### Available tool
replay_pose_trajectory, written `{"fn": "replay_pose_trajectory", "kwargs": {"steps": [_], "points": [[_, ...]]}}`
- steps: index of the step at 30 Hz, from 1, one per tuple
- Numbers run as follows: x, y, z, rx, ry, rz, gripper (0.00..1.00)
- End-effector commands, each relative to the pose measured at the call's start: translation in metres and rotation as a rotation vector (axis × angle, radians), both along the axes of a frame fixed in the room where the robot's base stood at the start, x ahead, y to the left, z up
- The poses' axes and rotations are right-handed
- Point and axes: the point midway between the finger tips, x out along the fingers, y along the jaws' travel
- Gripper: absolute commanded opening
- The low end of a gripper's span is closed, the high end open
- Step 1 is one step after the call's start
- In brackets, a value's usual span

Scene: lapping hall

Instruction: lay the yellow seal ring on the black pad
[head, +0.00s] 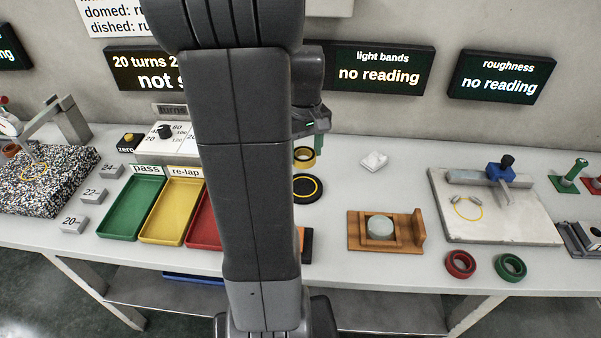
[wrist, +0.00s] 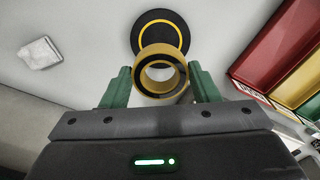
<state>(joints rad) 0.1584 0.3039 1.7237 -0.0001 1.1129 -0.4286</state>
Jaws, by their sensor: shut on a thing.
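The yellow seal ring (wrist: 162,72) is between the two green fingers of my gripper (wrist: 161,84) in the wrist view, and the gripper is shut on it. In the head view the ring (head: 304,157) shows just right of my arm, which hides much of the gripper. The black pad (wrist: 146,22) is a round disc with a thin yellow circle on it. It lies on the bench beyond the ring in the wrist view, and the ring overlaps its near edge in the picture. In the head view the pad (head: 313,188) is partly hidden by my arm.
Green (head: 133,208), yellow (head: 172,210) and red trays stand left of my arm. A wooden fixture (head: 415,235) with a grey disc is to the right. Red (head: 460,264) and green (head: 510,267) rings lie near the front edge. A white crumpled piece (head: 374,160) lies behind the fixture.

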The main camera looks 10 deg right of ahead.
Motion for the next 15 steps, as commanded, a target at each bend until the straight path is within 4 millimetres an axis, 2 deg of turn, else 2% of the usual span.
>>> {"fn": "replay_pose_trajectory", "kwargs": {"steps": [1,4,11,15], "points": [[-0.001,0.000,-0.012,0.002,0.006,0.000,0.31],[-0.001,0.000,-0.032,0.001,0.007,0.000,0.31],[0.000,0.000,-0.057,0.000,0.003,0.000,0.31],[-0.001,0.000,-0.078,0.002,0.006,0.000,0.31]]}}
